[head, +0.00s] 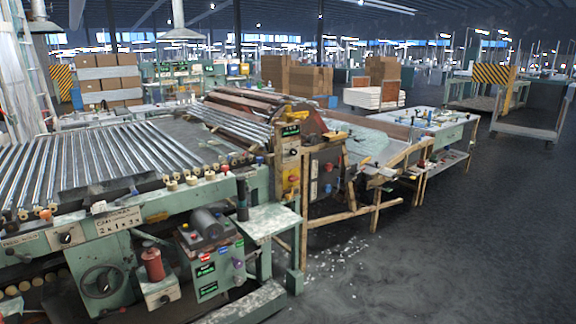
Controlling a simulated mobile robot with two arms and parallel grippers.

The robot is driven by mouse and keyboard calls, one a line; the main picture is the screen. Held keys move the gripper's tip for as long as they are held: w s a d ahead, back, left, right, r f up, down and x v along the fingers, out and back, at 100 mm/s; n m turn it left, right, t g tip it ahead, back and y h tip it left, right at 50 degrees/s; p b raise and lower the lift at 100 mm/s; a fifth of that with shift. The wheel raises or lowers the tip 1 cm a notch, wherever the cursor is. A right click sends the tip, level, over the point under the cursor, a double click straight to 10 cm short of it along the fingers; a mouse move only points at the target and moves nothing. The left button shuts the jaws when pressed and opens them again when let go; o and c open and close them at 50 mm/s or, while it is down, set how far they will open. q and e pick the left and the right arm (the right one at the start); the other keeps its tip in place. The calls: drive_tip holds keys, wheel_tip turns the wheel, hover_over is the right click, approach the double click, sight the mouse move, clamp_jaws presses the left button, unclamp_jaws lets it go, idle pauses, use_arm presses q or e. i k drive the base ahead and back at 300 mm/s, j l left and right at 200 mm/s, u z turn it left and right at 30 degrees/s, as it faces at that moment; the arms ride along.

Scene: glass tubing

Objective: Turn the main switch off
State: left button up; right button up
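No switch is clearly marked as the main switch at this size, and I cannot tell which one it is. An upright control panel (290,168) on the machine's near right corner carries a yellow part with a red spot (292,181). A dark rotary knob (65,238) sits on a pale plate on the machine's front left. A green box (211,262) low on the front has small red, green and blue controls and labels. Neither of my grippers is in view.
A long green machine with glass tubes (90,160) fills the left. A small pale side table (268,221) juts out in front of the control panel. Wooden frames (375,200) stand to its right. Pale shards litter the floor. Open dark floor (470,250) lies at the right.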

sight(292, 178)
drive_tip(key=i+l+u, duration=0.1)
drive_tip(key=u, duration=0.35)
drive_tip(key=i+l+u, duration=0.1)
drive_tip(key=u, duration=0.4)
drive_tip(key=i+l+u, duration=0.15)
drive_tip(key=l, duration=0.2)
drive_tip(key=i+l+u, duration=0.1)
drive_tip(key=i+l, duration=0.15)
drive_tip(key=l, duration=0.15)
drive_tip(key=i+l+u, duration=0.15)
drive_tip(key=l, duration=0.25)
drive_tip(key=i+l+u, duration=0.1)
drive_tip(key=l, duration=0.3)
drive_tip(key=i+l+u, duration=0.15)
drive_tip(key=l, duration=0.3)
drive_tip(key=i+l+u, duration=0.1)
drive_tip(key=l, duration=0.3)
